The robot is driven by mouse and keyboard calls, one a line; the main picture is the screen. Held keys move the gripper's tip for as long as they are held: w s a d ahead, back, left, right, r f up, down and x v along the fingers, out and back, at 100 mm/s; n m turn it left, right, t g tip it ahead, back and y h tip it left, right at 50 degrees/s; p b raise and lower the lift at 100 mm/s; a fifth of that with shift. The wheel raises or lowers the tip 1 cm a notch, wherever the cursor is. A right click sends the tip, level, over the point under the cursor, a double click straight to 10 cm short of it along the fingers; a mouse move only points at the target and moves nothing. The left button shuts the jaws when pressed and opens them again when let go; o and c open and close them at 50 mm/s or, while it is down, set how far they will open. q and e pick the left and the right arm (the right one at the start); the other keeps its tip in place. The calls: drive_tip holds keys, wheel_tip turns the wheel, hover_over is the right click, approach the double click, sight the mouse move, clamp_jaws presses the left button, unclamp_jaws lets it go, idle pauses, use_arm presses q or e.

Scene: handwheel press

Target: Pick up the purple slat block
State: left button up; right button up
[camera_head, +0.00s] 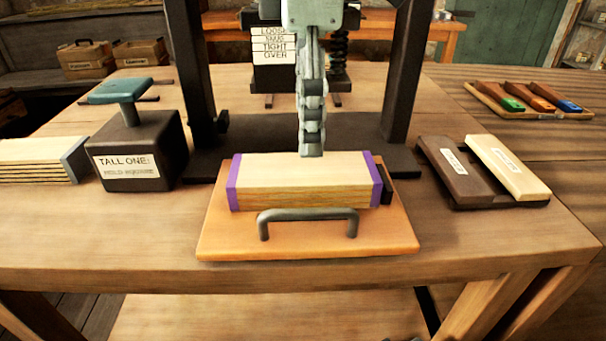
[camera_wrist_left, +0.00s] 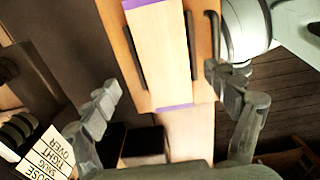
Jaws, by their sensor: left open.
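The purple slat block (camera_head: 300,180) is a pale wooden block with purple ends. It lies lengthwise across an orange-brown board (camera_head: 300,240) that has a grey handle at its front. My left gripper (camera_head: 312,135) points down over the middle of the block, its fingers lined up one behind the other in the head view. In the left wrist view, the fingers of the left gripper (camera_wrist_left: 180,105) are spread wide with nothing between them, and the purple slat block (camera_wrist_left: 162,55) shows beyond them. My right gripper is out of view.
Two dark press posts (camera_head: 190,70) rise behind the board. To the left stand a dark block with a teal-topped post (camera_head: 140,150) and another slat block with a grey end (camera_head: 40,158). A dark tray with two labelled bars (camera_head: 482,170) lies right. The front table edge is clear.

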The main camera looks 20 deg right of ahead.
sight(304, 167)
use_arm(q)
drive_tip(key=f, duration=0.7)
drive_tip(key=shift+s+a+f+p, duration=0.15)
drive_tip(key=shift+s+a+p, duration=0.15)
drive_tip(key=shift+a, duration=0.1)
drive_tip(key=shift+w, duration=0.1)
drive_tip(key=c, duration=1.5)
